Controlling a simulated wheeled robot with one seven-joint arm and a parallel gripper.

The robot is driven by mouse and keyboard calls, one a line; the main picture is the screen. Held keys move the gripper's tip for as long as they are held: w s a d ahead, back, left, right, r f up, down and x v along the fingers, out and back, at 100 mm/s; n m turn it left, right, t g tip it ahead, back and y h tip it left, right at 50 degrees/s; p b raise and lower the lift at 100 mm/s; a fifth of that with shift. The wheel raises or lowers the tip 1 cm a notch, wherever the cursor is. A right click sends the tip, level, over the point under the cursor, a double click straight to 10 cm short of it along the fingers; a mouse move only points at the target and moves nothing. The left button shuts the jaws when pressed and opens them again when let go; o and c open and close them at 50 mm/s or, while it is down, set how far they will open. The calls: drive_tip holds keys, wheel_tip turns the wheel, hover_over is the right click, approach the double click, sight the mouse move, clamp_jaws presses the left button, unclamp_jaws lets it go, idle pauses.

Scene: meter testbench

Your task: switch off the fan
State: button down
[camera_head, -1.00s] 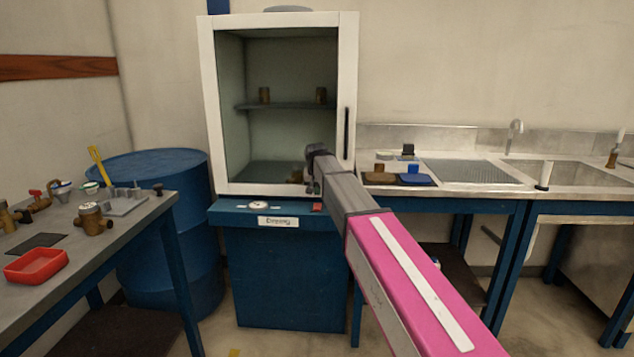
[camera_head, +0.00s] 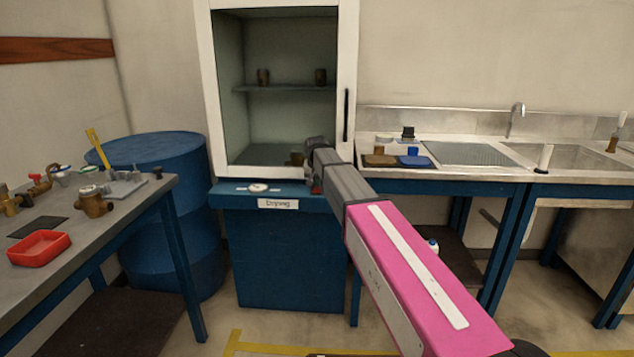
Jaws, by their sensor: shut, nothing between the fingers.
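A drying cabinet with a white frame (camera_head: 349,60) and glass front stands on a blue base (camera_head: 290,250) labelled "Drying" (camera_head: 278,203). A white round dial (camera_head: 258,188) sits on the left of the base's top ledge. A small red switch (camera_head: 316,188) is on the right of the ledge, mostly hidden behind my gripper. My gripper (camera_head: 314,180) is shut and empty, pointing down over the red switch. I cannot tell whether it touches the switch, or the switch's position. No fan itself shows.
A workbench (camera_head: 150,210) with brass meters and a red tray (camera_head: 39,248) is at the left, by a blue barrel (camera_head: 165,150). A sink counter (camera_head: 470,172) with a blue sponge-like block (camera_head: 415,161) is at the right. Yellow tape (camera_head: 234,342) marks the floor.

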drive_tip(key=shift+s+f, duration=0.2)
drive_tip(key=shift+f, duration=0.05)
drive_tip(key=shift+s+r, duration=0.1)
drive_tip(key=shift+s, duration=0.65)
drive_tip(key=shift+r, duration=0.5)
drive_tip(key=v, duration=1.3)
drive_tip(key=shift+w, duration=0.35)
drive_tip(key=shift+r, duration=0.15)
